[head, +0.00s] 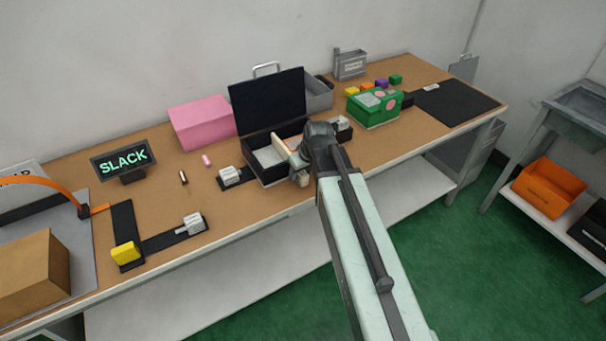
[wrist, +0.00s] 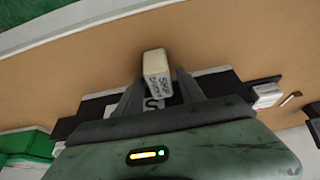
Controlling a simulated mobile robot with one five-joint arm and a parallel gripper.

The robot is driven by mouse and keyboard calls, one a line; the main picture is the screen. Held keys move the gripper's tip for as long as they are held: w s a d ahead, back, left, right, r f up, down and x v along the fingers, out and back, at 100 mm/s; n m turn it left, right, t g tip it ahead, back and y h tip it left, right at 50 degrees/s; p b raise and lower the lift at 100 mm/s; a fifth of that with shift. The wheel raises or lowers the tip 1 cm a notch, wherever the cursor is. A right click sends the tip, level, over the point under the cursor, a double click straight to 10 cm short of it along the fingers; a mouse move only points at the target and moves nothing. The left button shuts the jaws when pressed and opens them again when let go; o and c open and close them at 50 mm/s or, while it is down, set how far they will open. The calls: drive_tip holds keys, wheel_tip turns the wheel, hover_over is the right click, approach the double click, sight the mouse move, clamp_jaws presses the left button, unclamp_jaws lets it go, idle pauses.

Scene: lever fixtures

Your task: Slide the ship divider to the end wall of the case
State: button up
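The case (head: 257,173) stands on the bench with its black lid (head: 268,100) raised. A cream upright panel (head: 280,146), which looks like the ship divider, stands across the case's inside, left of my gripper. In the wrist view a cream block with black lettering (wrist: 156,74), seemingly reading "SHIP DIVIDER", lies between my finger tips. My gripper (wrist: 158,80) has its fingers apart, one on each side of the block, with a narrow gap visible at each side. In the head view my gripper (head: 303,175) is at the case's front edge, and my arm hides the case's right part.
A white labelled block (head: 229,174) sits left of the case and another (head: 341,123) right of it. A pink box (head: 201,122) stands behind left, a green box (head: 375,107) to the right. A "SLACK" sign (head: 125,160) stands on the left. The bench front is mostly clear.

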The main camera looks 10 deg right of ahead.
clamp_jaws()
idle(1.2)
